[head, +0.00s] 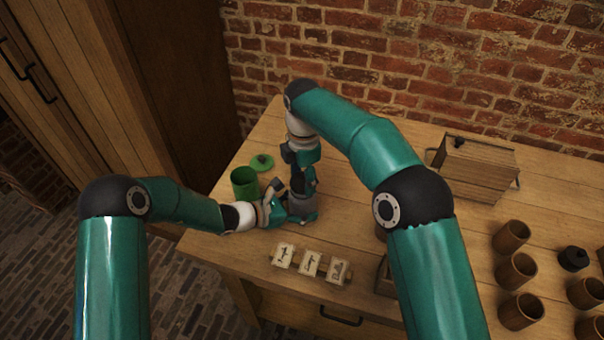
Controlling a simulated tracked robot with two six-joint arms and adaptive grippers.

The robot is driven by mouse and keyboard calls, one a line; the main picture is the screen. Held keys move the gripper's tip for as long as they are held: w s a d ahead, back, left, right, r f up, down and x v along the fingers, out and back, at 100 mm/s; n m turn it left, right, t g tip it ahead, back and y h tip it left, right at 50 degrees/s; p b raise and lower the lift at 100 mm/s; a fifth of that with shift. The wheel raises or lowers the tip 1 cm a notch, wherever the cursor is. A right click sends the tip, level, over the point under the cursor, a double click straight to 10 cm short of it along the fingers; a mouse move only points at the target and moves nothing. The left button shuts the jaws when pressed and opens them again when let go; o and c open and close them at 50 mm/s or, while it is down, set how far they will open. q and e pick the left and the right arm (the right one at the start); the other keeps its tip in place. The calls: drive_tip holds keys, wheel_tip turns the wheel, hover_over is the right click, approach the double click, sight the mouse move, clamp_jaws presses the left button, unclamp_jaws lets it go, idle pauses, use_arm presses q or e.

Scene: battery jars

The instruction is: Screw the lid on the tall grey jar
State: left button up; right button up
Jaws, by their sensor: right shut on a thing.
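A grey body that looks like the tall grey jar (301,202) stands near the left end of the table, largely hidden by my grippers. My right gripper (302,186) points down from above at the jar's top. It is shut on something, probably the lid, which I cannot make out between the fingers. My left gripper (285,208) reaches in from the left at the jar's side. Its fingers overlap the jar, and I cannot tell whether they grip it.
An open green jar (245,185) and a green lid (262,162) are close by on the left. Three marked tiles (310,263) lie in front. A wooden box (477,168), several brown cups (516,271) and a black-topped jar (573,259) stand right. A brick wall is behind.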

drive_tip(key=shift+f, duration=0.55)
idle(0.4)
drive_tip(key=m, duration=0.6)
drive_tip(key=shift+m, duration=0.3)
drive_tip(key=m, duration=0.6)
drive_tip(key=shift+a, duration=0.1)
drive_tip(key=o, duration=0.7)
